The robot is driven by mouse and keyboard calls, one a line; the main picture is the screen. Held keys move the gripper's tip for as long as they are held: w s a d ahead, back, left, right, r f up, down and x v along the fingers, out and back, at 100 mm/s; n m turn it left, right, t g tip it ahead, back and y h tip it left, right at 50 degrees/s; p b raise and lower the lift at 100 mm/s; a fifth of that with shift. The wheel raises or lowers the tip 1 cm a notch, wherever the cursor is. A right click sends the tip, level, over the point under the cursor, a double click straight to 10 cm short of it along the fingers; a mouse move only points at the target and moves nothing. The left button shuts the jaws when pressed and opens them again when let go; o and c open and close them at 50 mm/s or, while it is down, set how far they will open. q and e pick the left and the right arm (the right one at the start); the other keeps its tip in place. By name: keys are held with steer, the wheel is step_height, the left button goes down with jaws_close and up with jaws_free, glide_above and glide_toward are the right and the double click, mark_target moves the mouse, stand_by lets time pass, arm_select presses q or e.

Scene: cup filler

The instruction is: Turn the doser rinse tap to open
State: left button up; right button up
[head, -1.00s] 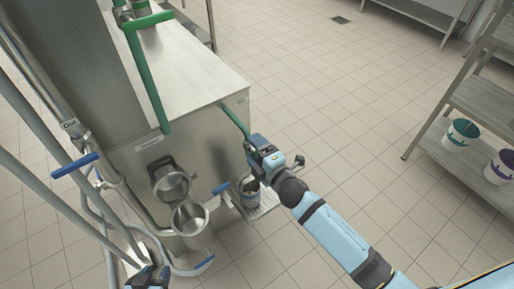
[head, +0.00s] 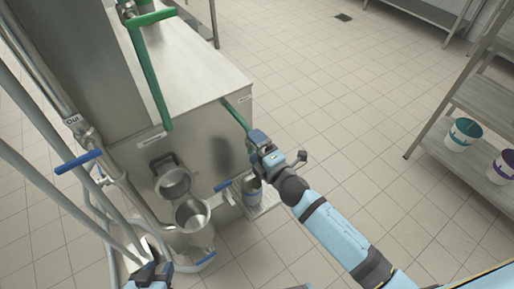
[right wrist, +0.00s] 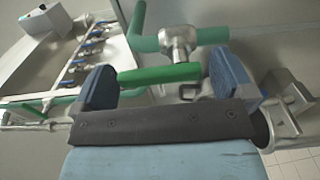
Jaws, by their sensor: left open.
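A green bar handle (head: 236,115) sticks out at the right end of the steel machine; I cannot read a label naming it the doser rinse tap. My right gripper (head: 258,140) is at its near end. In the right wrist view a green handle (right wrist: 160,75) with a round metal hub (right wrist: 180,42) lies across the space between the fingers of my right gripper (right wrist: 165,84). My left gripper (head: 150,272) is open and low at the bottom edge of the head view, partly cut off.
A larger green handle (head: 150,80) stands over the machine top (head: 200,70). Shelves with buckets (head: 463,134) are at right. The tiled floor between is clear.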

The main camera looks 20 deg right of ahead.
steer(key=b+v, duration=0.1)
steer(key=v, duration=1.2)
steer(key=shift+s, duration=0.4)
steer(key=shift+d, duration=0.1)
